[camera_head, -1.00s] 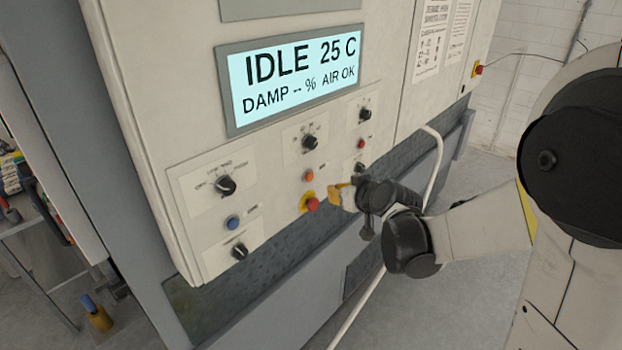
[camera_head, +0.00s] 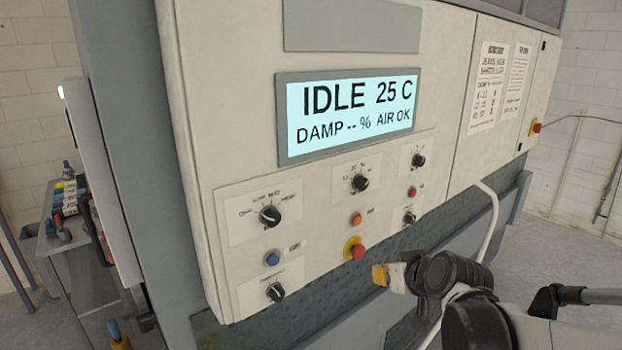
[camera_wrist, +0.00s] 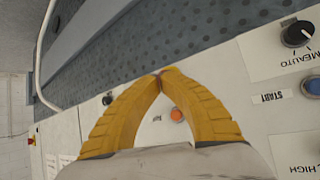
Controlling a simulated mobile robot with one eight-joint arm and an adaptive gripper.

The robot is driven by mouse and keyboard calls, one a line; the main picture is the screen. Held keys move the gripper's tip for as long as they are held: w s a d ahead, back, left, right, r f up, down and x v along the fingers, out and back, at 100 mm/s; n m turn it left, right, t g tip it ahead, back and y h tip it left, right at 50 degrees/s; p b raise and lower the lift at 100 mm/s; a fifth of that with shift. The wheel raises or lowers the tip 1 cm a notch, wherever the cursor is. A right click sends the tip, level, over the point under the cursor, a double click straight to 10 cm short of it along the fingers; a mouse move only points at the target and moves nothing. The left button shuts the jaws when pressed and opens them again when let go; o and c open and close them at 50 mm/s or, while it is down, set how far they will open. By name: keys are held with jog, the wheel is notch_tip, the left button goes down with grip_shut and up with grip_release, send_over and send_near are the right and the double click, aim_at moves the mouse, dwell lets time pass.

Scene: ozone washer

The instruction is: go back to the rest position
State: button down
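My gripper (camera_head: 381,275) shows at the lower right of the head view, in front of the lower part of the washer's control panel (camera_head: 320,205). In the wrist view its two yellow fingers (camera_wrist: 162,76) meet at the tips, with nothing seen between them. The gripper is near the red emergency button on a yellow base (camera_head: 355,248), apart from it as far as I can tell. My arm reaches in from the lower right.
The display (camera_head: 348,112) reads IDLE 25 C, DAMP -- %, AIR OK. Several knobs and a blue button (camera_head: 272,258) sit on the panel. A pale hose (camera_head: 490,215) hangs at right. A cluttered bench (camera_head: 75,245) stands at left. Open floor (camera_head: 560,250) lies at right.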

jog(key=s+f+m+g+h+b, duration=0.1)
jog(key=s+f+g+h+b, duration=0.1)
jog(key=s+f+b, duration=1.3)
jog(key=s+f+g, duration=0.1)
jog(key=s+f, duration=0.2)
jog(key=s, duration=0.3)
jog(key=shift+s+d+f+m, duration=0.15)
jog(key=shift+d+f+m, duration=0.05)
jog(key=shift+f+m, duration=0.15)
